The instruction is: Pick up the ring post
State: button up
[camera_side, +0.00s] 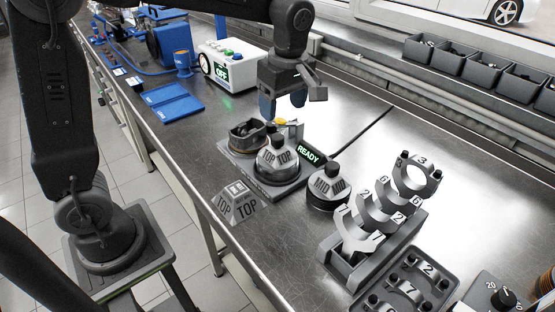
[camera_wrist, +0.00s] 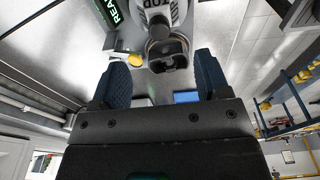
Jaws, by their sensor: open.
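I take the ring post to be the grey faceted cone marked TOP (camera_side: 277,162), with a dark knob on top. It stands upright on a dark platform (camera_side: 291,194) and also shows at the top edge of the wrist view (camera_wrist: 158,8). A similar post marked MID (camera_side: 328,190) stands to its right. My gripper (camera_side: 283,103) hangs above and behind the TOP post, apart from it. Its blue fingers are open and empty (camera_wrist: 162,80). A dark hollow metal part (camera_wrist: 168,52) shows beyond the fingers; in the side view it sits beside the TOP post (camera_side: 246,136).
A READY display (camera_side: 308,154) and a yellow knob (camera_side: 280,123) are on the platform. A TOP sign (camera_side: 238,203) stands at the front edge. Numbered bearing caps (camera_side: 375,215) are at right; a white box (camera_side: 228,66) and blue tray (camera_side: 172,103) are behind.

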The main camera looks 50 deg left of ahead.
aim_at(278, 137)
jog(key=f, duration=0.5)
jog(key=shift+a+f, duration=0.15)
jog(key=shift+a, duration=0.25)
jog(key=shift+w+a+f, duration=0.1)
jog(key=shift+a+f, duration=0.1)
jog(key=shift+f, duration=0.7)
jog(key=shift+s+a+f, duration=0.1)
jog(key=shift+a+f, duration=0.15)
jog(key=shift+f, duration=0.6)
jog(key=shift+w+a+f, duration=0.1)
jog(key=shift+a+f, duration=0.1)
jog(key=shift+f, duration=0.7)
grip_shut()
